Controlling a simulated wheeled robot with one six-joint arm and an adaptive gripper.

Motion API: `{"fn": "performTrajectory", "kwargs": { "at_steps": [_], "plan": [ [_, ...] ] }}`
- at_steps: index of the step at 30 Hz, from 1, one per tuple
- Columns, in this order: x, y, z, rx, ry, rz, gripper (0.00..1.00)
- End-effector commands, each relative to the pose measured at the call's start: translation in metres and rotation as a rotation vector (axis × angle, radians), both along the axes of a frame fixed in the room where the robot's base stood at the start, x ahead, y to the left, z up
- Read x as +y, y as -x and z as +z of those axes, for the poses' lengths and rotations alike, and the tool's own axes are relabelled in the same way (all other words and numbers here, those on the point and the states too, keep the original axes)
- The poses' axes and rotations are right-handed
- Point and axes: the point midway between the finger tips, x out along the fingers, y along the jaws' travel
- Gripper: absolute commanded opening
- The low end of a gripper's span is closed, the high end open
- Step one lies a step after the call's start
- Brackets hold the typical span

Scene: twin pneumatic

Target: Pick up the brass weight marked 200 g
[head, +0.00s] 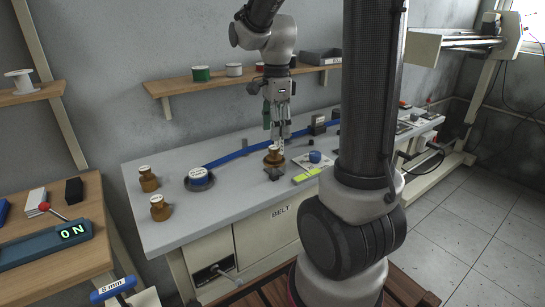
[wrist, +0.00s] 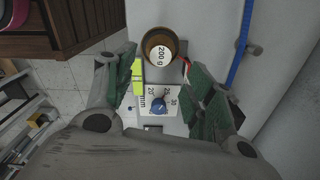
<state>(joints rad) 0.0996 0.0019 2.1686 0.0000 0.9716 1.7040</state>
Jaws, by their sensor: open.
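The brass weight marked 200 g (wrist: 160,50) shows in the wrist view at the top centre, with its white label readable.
A white dial plate (wrist: 178,93) with a blue knob (wrist: 157,107) and a yellow strip (wrist: 137,78) lie close to the weight. A blue strip (head: 235,154) runs behind. A shelf (head: 215,82) hangs above.

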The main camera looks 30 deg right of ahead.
Motion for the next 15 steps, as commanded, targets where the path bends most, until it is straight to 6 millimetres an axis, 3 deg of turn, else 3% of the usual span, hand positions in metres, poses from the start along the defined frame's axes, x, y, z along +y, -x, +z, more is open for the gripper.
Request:
{"fn": "performTrajectory", "kwargs": {
  "at_steps": [12, 15],
  "plan": [
    [0.003, 0.001, -0.059, 0.003, -0.001, 0.004, 0.54],
    [0.003, 0.000, -0.066, 0.000, 0.000, 0.004, 0.54]
  ]
}}
